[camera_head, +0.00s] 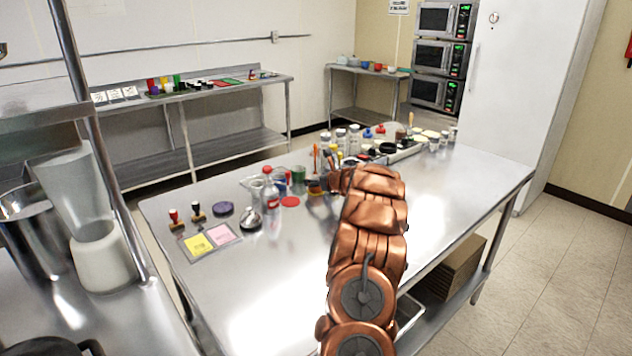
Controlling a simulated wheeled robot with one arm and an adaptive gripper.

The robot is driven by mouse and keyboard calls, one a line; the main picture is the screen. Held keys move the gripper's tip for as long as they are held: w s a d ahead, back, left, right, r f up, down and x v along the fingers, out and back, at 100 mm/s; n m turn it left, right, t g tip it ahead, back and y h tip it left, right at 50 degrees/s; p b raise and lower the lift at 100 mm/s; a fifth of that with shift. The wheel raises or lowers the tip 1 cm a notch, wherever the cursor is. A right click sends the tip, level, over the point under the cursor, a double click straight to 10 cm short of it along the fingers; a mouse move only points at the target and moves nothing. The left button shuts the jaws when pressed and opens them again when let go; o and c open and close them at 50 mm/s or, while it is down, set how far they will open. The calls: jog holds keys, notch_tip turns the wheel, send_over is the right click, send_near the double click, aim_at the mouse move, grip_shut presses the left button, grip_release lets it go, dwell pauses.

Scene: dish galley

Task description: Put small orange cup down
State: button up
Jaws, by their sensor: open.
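My copper-coloured arm reaches forward over the steel table (262,318). My gripper (333,180) is at its far end, low over the cluttered middle of the table. It is open, but my arm partly hides its fingers. A small orange item (316,188), perhaps the small orange cup, is just left of my gripper and appears to stand on the table. It is too small to tell its exact shape or whether it touches the fingers.
Bottles, jars and a tray crowd the table's far side. A red disc (290,201), a clear red-labelled bottle (270,194), a purple disc (223,209) and a tray with yellow and pink cards (208,241) are left. The table's near part and right end are clear.

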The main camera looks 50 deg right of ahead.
jog(key=shift+b+v, duration=0.75)
jog(key=shift+v, duration=4.75)
jog(key=shift+a, duration=0.1)
jog(key=shift+f, duration=0.1)
